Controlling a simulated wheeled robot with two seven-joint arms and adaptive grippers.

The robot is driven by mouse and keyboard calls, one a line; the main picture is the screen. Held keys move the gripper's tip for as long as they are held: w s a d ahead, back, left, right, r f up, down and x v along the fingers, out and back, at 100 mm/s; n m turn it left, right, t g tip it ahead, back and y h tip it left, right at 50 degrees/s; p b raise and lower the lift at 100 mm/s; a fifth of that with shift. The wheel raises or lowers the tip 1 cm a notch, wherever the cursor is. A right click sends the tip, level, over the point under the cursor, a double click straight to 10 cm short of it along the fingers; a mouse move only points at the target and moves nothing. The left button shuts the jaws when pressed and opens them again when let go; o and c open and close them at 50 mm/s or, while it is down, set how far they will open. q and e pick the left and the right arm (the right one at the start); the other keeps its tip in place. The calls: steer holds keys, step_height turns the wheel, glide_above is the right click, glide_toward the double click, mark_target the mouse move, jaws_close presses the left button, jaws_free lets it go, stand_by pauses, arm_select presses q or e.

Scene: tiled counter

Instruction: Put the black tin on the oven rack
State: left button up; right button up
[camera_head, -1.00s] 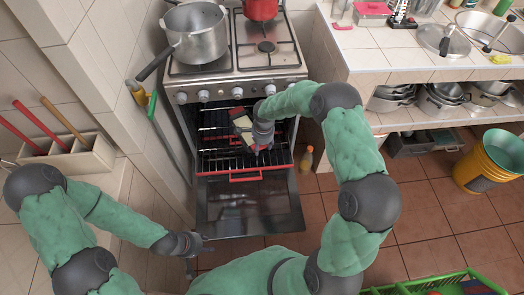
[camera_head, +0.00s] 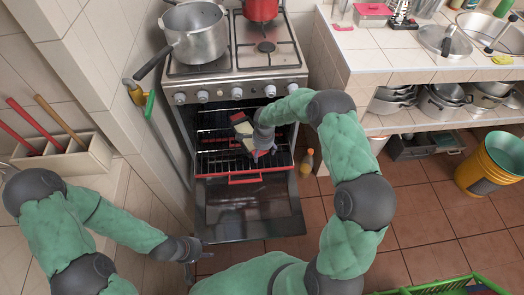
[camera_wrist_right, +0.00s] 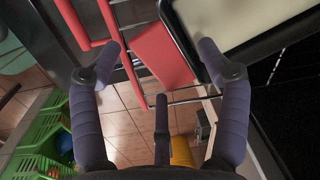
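The black tin (camera_head: 244,129), with a pale cream filling, is inside the open oven over the wire oven rack (camera_head: 214,158). It looks seated on the rack, though the contact is partly hidden. In the right wrist view the tin's dark rim and cream filling (camera_wrist_right: 245,20) are at the upper right, with a red grip piece (camera_wrist_right: 160,55) at its side. My right gripper (camera_head: 264,149) is beside the tin; its fingers (camera_wrist_right: 160,62) are spread around the red piece, with a gap showing. My left gripper (camera_head: 192,251) is low and left, away from the tin; its fingers are unclear.
The oven door (camera_head: 248,206) hangs open below the rack, whose front edge has a red strip (camera_head: 246,179). A pot (camera_head: 198,40) stands on the stove. A small bottle (camera_head: 306,162) is on the floor right of the oven. A yellow bucket (camera_head: 490,165) is far right.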

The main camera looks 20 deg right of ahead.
step_height(320, 180, up, 12)
steer(key=s+p, duration=0.1)
steer(key=p, duration=0.4)
steer(key=s+a+f+n+y, duration=0.3)
steer(key=s+a+f+n, duration=0.4)
steer(key=s+a+f, duration=0.35)
steer(key=s+a+f+n, duration=0.2)
steer(key=s+n, duration=0.1)
steer(key=s, duration=0.5)
steer(key=s+a+f+n, duration=0.2)
steer(key=s+n, duration=0.2)
steer(key=s, duration=0.4)
steer(key=shift+s+g+y, duration=0.15)
steer(key=shift+g+y, duration=0.25)
